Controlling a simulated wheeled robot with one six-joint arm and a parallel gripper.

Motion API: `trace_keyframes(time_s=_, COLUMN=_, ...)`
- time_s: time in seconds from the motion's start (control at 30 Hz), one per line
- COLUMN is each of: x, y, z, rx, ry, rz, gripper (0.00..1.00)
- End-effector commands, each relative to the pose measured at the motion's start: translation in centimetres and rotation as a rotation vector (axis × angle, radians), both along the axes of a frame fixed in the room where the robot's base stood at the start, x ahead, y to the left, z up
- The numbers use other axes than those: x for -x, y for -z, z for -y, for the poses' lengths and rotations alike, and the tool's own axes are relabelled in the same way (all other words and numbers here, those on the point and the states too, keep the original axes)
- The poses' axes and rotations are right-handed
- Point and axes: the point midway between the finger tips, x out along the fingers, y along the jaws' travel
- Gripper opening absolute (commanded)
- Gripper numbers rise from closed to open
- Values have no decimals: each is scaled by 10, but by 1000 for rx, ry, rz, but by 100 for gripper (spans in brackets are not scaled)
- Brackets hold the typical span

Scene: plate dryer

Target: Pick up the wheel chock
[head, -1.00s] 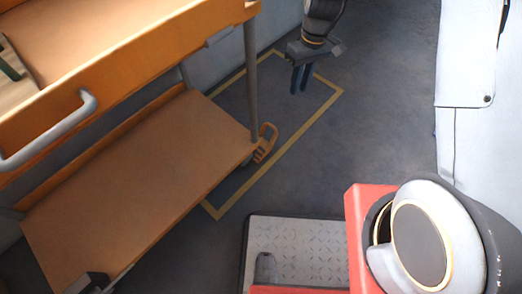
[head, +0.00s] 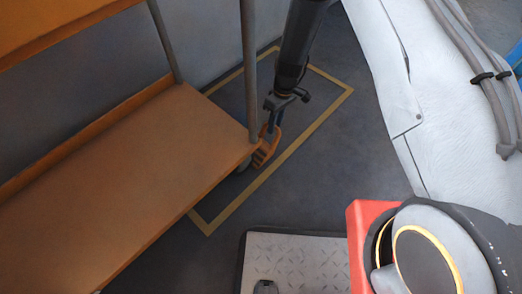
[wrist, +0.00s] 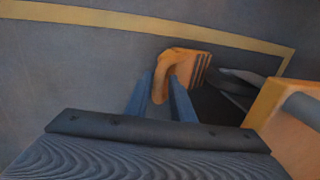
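The wheel chock (head: 265,152) is a small orange block with a loop handle and dark ribs. It sits on the floor against the cart's wheel, at the cart's corner post. My gripper (head: 274,121) points down at the handle from above, its blue fingers overlapping the handle's upper end in the head view. In the wrist view the chock (wrist: 188,62) shows just past the fingertips. The fingers of my gripper (wrist: 160,80) are apart, with the handle in line between them. I cannot tell whether either finger touches it.
The orange cart (head: 150,170) stands on the left; its grey post (head: 250,75) is close beside my gripper. A yellow floor outline (head: 300,126) runs around this spot. A metal tread plate (head: 298,258) lies in front. Open floor lies to the right.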

Motion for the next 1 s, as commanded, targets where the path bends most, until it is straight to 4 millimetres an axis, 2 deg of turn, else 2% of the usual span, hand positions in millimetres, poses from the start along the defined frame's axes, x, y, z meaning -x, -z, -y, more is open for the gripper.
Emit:
trace_keyframes(time_s=0.17, x=0, y=12, z=-1, rx=0, ry=0, rz=0, gripper=22)
trace_keyframes(time_s=0.5, x=4, y=51, z=-6, rx=1, ry=2, rz=1, gripper=22)
trace_keyframes(time_s=0.77, x=5, y=51, z=-6, rx=0, ry=2, rz=1, gripper=22)
trace_keyframes(time_s=0.9, x=5, y=51, z=-6, rx=1, ry=1, rz=1, gripper=0)
trace_keyframes(time_s=1.0, x=5, y=51, z=-6, rx=1, ry=1, rz=1, gripper=0)
